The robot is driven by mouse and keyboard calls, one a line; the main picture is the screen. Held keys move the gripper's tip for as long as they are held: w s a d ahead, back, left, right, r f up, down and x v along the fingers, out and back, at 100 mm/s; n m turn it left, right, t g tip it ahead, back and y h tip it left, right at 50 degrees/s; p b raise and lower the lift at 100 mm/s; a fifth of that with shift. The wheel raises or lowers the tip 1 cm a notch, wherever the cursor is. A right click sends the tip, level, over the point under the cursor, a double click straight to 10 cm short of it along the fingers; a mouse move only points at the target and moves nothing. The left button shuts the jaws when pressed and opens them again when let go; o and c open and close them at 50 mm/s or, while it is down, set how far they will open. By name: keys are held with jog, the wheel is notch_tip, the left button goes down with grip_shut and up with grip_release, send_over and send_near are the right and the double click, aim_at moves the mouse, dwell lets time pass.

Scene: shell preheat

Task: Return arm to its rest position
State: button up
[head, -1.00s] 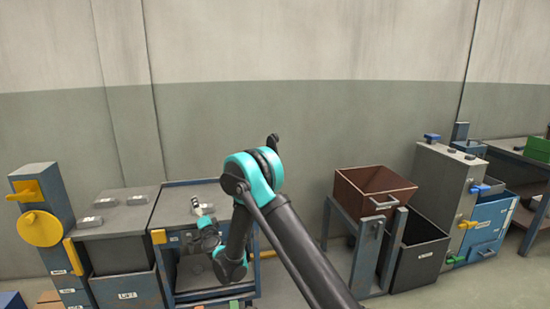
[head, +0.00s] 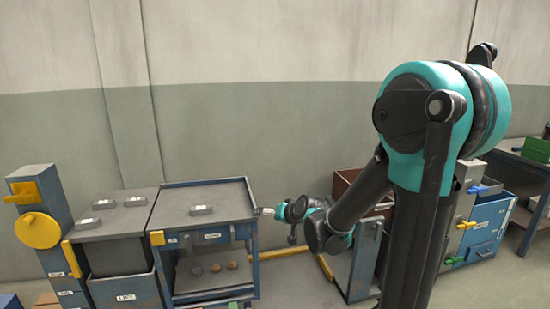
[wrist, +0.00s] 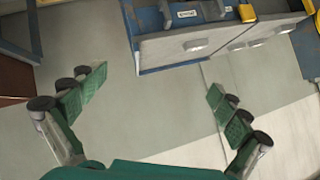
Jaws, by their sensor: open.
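My gripper (head: 268,211) is at the right edge of the blue cart in the head view, small and partly hidden by my own wrist. In the wrist view my gripper (wrist: 158,98) shows two green-padded fingers spread wide apart with nothing between them.
The blue cart (head: 222,188) carries a grey block (head: 202,210). Grey blocks lie on the cabinet (head: 112,225) to its left, beside a yellow disc (head: 38,229). A blue machine (head: 490,222) and green box (head: 538,149) stand right. Floor before the cart looks clear.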

jog(key=s+d+f+g+h, duration=0.2)
jog(key=s+d+f+h, duration=0.1)
jog(key=s+d, duration=0.7)
jog(key=s+d+f+g+h, duration=0.3)
jog(key=s+d+f, duration=0.3)
jog(key=s+d, duration=0.4)
jog(key=s, duration=0.3)
jog(key=shift+s, duration=0.35)
